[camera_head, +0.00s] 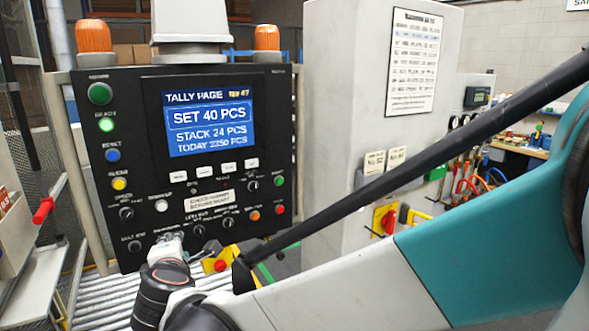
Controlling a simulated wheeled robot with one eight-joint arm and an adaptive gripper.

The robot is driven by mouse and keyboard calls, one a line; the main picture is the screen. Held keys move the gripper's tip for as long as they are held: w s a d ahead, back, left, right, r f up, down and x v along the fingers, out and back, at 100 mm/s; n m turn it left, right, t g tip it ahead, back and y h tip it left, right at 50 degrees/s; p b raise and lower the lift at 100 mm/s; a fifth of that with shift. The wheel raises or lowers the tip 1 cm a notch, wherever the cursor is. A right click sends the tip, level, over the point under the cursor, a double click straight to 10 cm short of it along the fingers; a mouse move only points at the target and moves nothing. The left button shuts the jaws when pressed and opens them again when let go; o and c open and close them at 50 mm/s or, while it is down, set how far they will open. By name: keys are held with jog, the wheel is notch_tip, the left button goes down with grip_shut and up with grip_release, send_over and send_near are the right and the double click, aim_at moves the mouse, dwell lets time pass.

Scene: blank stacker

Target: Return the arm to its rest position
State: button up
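My arm, white and teal, reaches in from the right across the lower part of the head view. My gripper (172,240) is at the lower left, in front of the bottom edge of the black control panel (225,235). It is small and seen from behind, so its finger opening is unclear. Whether it touches the panel cannot be told. The panel's blue screen (210,122) reads "SET 40 PCS", "STACK 24 PCS", "TODAY 2250 PCS". A green button (107,125) near the left edge looks lit.
Two orange beacons (94,35) stand above the panel. A roller conveyor (100,300) runs below it. A grey cabinet (335,150) with a notice sheet stands to the right. A red-handled part (43,210) juts in at the left. A workbench (520,150) is at the back right.

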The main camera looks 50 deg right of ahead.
jog(key=s+a+f+m+g+y, duration=0.2)
jog(key=s+m, duration=0.4)
jog(key=s, duration=0.3)
jog(key=s+a+f+m+g+y, duration=0.3)
jog(key=s+m, duration=0.4)
jog(key=s, duration=0.3)
jog(key=shift+f+m+g+y, duration=0.35)
jog(key=shift+f+y, duration=0.25)
jog(key=shift+f, duration=0.35)
jog(key=shift+a, duration=0.1)
